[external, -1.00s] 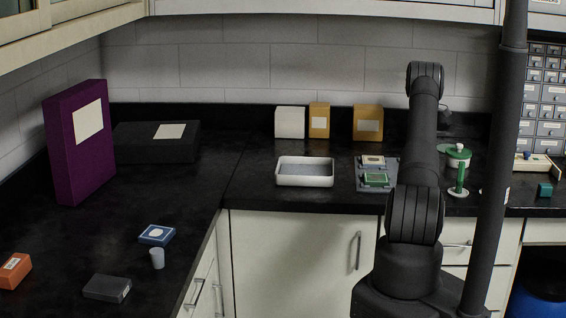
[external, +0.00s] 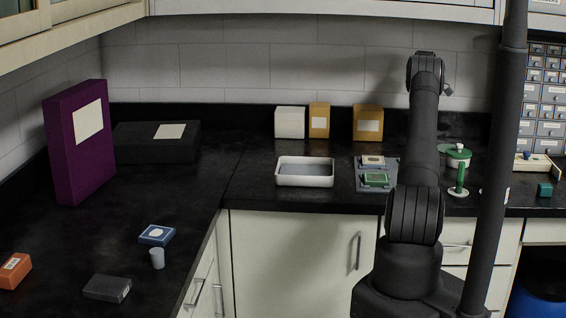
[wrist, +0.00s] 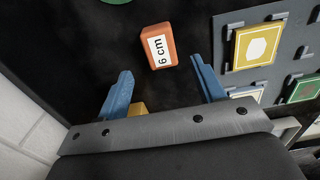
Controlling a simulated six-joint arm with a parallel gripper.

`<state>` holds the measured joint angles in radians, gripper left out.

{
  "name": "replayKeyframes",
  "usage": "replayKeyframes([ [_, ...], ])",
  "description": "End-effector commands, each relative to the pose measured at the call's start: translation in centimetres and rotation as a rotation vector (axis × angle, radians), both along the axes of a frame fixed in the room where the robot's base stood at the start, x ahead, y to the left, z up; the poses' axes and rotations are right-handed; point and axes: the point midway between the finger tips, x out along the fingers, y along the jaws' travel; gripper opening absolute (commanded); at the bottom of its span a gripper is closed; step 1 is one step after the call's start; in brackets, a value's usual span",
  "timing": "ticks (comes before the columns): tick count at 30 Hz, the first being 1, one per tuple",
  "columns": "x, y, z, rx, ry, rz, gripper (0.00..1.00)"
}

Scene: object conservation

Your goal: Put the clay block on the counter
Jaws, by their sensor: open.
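An orange-red block (wrist: 160,47) labelled "6 cm", apparently the clay block, shows in the wrist view on the black counter (wrist: 85,50). It lies beyond and between my fingertips, with visible space around it. My gripper (wrist: 165,80) has two blue fingers spread wide, with nothing held between them. In the external view my arm hides the gripper's fingers and this block. Another orange block (external: 14,271) with a label lies at the far left of the counter (external: 110,225) in the external view.
A grey board (external: 365,187) with framed tiles lies beside a white tray (external: 305,180). Boxes (external: 368,122) stand along the back wall. A green pot (external: 457,158) and green post (external: 461,178) are right of my arm.

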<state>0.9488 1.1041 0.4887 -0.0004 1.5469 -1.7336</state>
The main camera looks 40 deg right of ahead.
Motion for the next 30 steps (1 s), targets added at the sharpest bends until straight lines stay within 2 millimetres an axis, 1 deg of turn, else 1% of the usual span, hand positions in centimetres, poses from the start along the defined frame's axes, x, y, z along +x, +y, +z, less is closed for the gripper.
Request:
replayKeyframes([
  [1, 0.0, 0.0, 1.1, -0.002, -0.002, 0.000, 0.62],
  [6, 0.0, 0.0, 3.5, -0.001, -0.001, 0.001, 0.62],
  [9, 0.0, 0.0, 4.3, 0.002, 0.001, 0.001, 0.62],
  [12, 0.0, 0.0, 4.6, 0.001, 0.000, 0.001, 0.62],
  [20, 0.0, 0.0, 4.6, 0.002, 0.001, 0.001, 0.62],
  [23, 0.0, 0.0, 4.3, 0.003, 0.001, 0.001, 0.62],
  [26, 0.0, 0.0, 3.5, 0.004, 0.002, 0.001, 0.62],
  [30, -0.1, 0.1, 1.3, 0.004, 0.003, 0.000, 0.62],
])
